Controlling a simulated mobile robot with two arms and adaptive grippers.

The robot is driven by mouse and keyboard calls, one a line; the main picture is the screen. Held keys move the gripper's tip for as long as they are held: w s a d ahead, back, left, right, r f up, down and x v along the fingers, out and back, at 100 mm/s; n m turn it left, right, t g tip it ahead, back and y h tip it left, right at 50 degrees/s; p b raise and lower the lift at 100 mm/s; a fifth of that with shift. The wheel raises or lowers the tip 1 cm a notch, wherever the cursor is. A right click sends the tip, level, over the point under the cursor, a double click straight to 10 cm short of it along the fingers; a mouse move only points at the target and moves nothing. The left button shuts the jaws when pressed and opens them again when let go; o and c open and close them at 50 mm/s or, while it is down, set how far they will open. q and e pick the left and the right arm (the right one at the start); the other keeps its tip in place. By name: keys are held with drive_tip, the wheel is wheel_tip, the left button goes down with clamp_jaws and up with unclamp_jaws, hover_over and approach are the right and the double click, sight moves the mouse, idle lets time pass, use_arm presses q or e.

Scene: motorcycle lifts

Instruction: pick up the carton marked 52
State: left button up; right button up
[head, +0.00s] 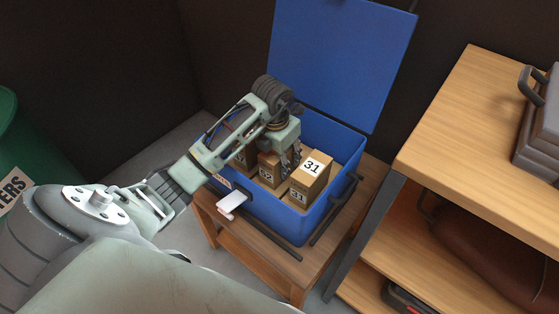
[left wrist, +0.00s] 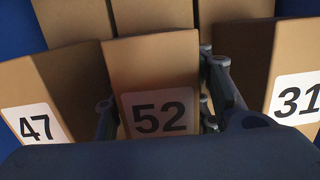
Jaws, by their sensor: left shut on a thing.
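The carton marked 52 (left wrist: 152,62) is a brown box with a white label, in the middle of the left wrist view. In the head view the carton (head: 266,172) stands inside the blue box (head: 336,205), partly hidden by my arm. My left gripper (head: 287,160) reaches down into the blue box and is shut on the carton marked 52. Its fingers (left wrist: 165,115) lie on both sides of that carton in the left wrist view. My right gripper is not in view.
The carton marked 31 (head: 312,172) stands close on the right, and the carton marked 47 (left wrist: 55,95) on the left. More cartons (left wrist: 150,15) are behind. The blue lid (head: 345,60) is raised. A wooden shelf (head: 480,130) stands to the right.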

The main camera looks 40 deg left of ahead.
use_arm(q)
drive_tip(key=shift+c, duration=1.1)
drive_tip(key=shift+r, duration=0.1)
